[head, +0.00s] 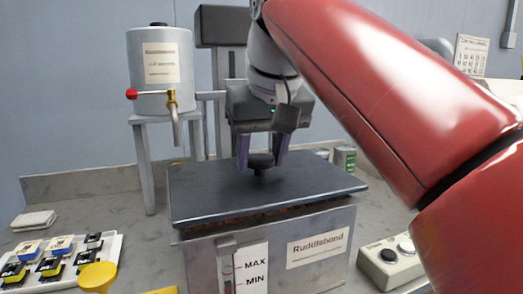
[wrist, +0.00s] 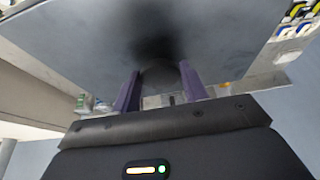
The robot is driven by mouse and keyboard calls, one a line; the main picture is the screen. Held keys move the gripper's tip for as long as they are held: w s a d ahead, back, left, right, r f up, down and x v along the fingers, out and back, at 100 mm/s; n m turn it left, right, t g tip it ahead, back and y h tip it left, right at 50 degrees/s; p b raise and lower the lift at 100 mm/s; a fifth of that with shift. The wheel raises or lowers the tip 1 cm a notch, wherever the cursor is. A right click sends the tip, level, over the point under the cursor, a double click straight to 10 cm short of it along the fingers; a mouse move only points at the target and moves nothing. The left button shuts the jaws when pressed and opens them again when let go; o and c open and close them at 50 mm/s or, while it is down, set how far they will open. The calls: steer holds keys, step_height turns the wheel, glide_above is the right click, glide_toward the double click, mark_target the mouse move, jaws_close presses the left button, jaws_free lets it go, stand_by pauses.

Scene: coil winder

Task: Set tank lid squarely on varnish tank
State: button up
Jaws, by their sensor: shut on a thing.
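The tank lid (head: 225,195) is a flat dark slab with a round black knob (head: 261,161) on top. It lies over the grey varnish tank (head: 335,225), which has a "Ruddlebond" label and a MAX/MIN gauge.
A grey canister (head: 178,95) with a brass tap stands on a stand behind left. A white tray (head: 105,262) of small parts and a yellow item (head: 97,276) lie front left. A control box (head: 392,262) is at right. Small cans (head: 345,157) stand behind the tank.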

steer(key=shift+f+b, duration=0.65)
steer(key=shift+f, duration=0.15)
stand_by(0.4)
steer(key=o, duration=1.4)
steer(key=p+v, duration=0.3)
steer(key=v, duration=0.4)
steer(key=shift+s+d+r, duration=0.1)
steer(key=shift+s+r, duration=0.1)
steer(key=shift+r, duration=0.15)
